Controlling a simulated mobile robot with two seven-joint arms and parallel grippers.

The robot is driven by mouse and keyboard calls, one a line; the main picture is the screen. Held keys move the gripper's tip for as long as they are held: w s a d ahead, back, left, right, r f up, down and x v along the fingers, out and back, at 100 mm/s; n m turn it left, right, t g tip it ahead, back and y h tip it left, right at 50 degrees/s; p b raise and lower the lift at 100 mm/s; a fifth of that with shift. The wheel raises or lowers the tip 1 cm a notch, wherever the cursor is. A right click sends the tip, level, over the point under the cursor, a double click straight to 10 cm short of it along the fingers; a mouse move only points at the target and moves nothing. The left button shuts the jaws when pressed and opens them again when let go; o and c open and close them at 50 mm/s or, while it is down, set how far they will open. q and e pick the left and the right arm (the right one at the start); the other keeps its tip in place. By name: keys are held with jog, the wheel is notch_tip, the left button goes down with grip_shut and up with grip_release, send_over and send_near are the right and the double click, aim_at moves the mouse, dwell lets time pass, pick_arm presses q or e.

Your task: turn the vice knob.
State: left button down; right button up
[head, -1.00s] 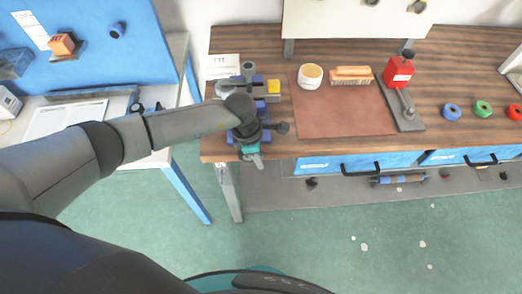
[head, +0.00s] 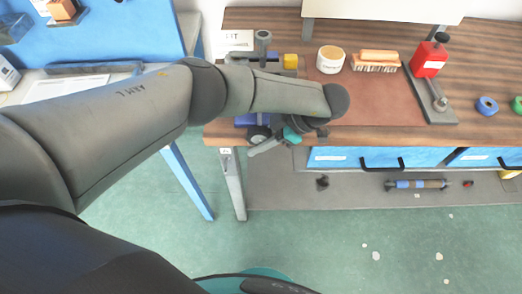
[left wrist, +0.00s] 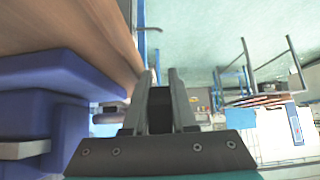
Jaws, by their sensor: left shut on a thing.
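The blue vice (head: 246,120) sits at the left front corner of the wooden workbench, partly hidden behind my left forearm and wrist. In the left wrist view its blue body (left wrist: 60,105) fills the left side, close beside the fingers. My left gripper (head: 264,146) is at the vice's front, by the bench edge, with its fingers pointing left. In the left wrist view the gripper (left wrist: 161,80) is shut on a dark piece, the vice knob (left wrist: 160,97), between its fingers. The knob is mostly hidden in the head view. My right gripper is not in view.
A brown mat (head: 385,98) on the workbench (head: 470,65) bears a cream tub (head: 330,60) and a brush (head: 376,61). Blue drawers (head: 340,158) are under the bench front.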

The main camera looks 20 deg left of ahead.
pick_arm(q)
jog(key=shift+s+a+r+g+y+b, duration=0.1)
jog(key=shift+a+g+y+b, duration=0.15)
jog(key=shift+y+b, duration=0.65)
jog(key=shift+s+a+r+g+y+b, duration=0.1)
jog(key=shift+a+g+y+b, duration=0.2)
jog(key=shift+y+b, duration=0.65)
jog(key=shift+a+r+g+y+b, duration=0.1)
jog(key=shift+a+g+y+b, duration=0.15)
jog(key=shift+y+b, duration=0.65)
jog(key=shift+b, duration=0.3)
jog(key=c, duration=0.7)
grip_release()
jog(key=shift+d+r, duration=0.1)
